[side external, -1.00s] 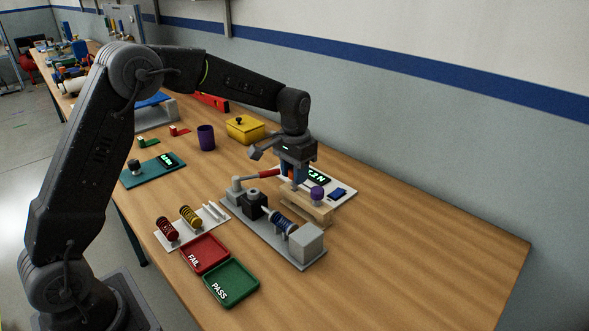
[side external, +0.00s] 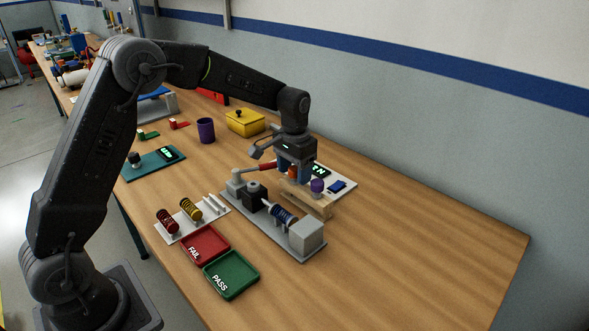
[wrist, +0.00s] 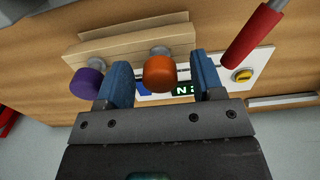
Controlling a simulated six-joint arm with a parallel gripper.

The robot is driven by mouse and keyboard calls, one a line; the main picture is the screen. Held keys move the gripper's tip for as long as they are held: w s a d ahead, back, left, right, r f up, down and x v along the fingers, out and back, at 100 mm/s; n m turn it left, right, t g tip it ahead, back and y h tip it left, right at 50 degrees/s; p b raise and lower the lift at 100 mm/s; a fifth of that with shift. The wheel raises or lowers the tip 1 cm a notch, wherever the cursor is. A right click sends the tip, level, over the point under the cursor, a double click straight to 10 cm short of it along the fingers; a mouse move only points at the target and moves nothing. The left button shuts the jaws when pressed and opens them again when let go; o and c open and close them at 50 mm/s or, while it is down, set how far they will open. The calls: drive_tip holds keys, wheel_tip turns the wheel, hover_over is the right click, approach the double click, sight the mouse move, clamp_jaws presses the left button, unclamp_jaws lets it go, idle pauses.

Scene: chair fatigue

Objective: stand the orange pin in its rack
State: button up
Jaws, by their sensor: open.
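The orange pin (wrist: 159,73) has a round orange head and a silver stem. In the wrist view its stem meets the wooden rack (wrist: 117,45), and it looks upright there. Its foot is hard to see. The head also shows in the side view (side external: 292,171). A purple-headed pin (wrist: 87,83) stands beside it in the rack. My gripper (wrist: 160,76) is open, with its blue fingers on either side of the orange head and gaps visible between. In the side view my gripper (side external: 295,175) is low over the rack, which it partly hides.
A grey test fixture with a spring (side external: 284,215) and a red-handled lever (side external: 267,166) stands close in front of the rack. A white panel with a green display (side external: 345,185) lies behind. Red FAIL (side external: 207,232) and green PASS (side external: 245,272) trays are nearer. The table's right side is clear.

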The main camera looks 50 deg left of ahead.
wheel_tip(320, 180, up, 14)
idle(0.7)
drive_tip(key=shift+f, duration=0.1)
drive_tip(key=s+d+r+t, duration=0.2)
drive_tip(key=s+r, duration=0.1)
drive_tip(key=s, duration=0.5)
drive_tip(key=s+d+r+t, duration=0.1)
drive_tip(key=s+r, duration=0.1)
drive_tip(key=s, duration=0.6)
drive_tip(key=s+d+f+t, duration=0.1)
drive_tip(key=s+f, duration=0.1)
drive_tip(key=s, duration=0.4)
drive_tip(key=s+f+t, duration=0.1)
drive_tip(key=s+f, duration=0.2)
drive_tip(key=s, duration=0.4)
drive_tip(key=shift+d+f+t, duration=0.3)
drive_tip(key=shift+d+f, duration=0.05)
